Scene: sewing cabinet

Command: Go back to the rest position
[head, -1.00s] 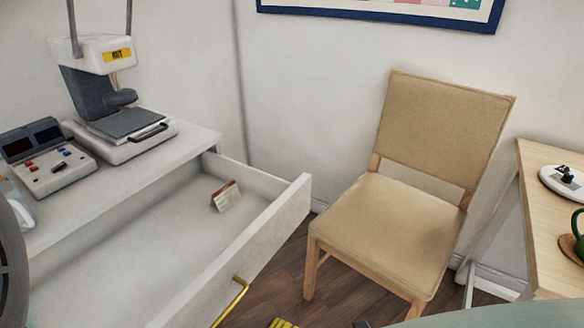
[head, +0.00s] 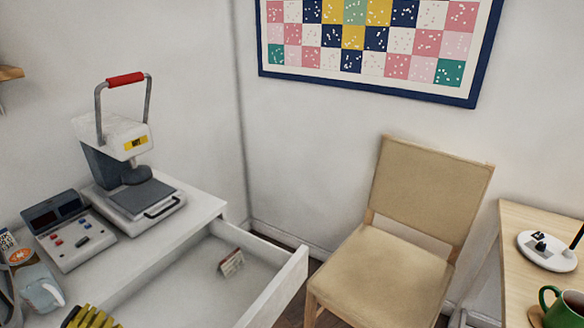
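A yellow-and-black ribbed piece (head: 90,317) shows at the bottom left edge of the head view, in front of the open drawer. It looks like part of my gripper, but most of it is cut off by the frame. Its fingertips cannot be made out, and neither can whether it is open, shut or holding anything. The rest of my arm is not clearly visible.
A white cabinet drawer (head: 288,283) stands open with a small card-like packet (head: 231,262) inside. A heat press (head: 128,160) and control box (head: 68,232) stand on top. A beige chair (head: 385,275) and a wooden table (head: 520,290) with a green mug (head: 566,310) stand right.

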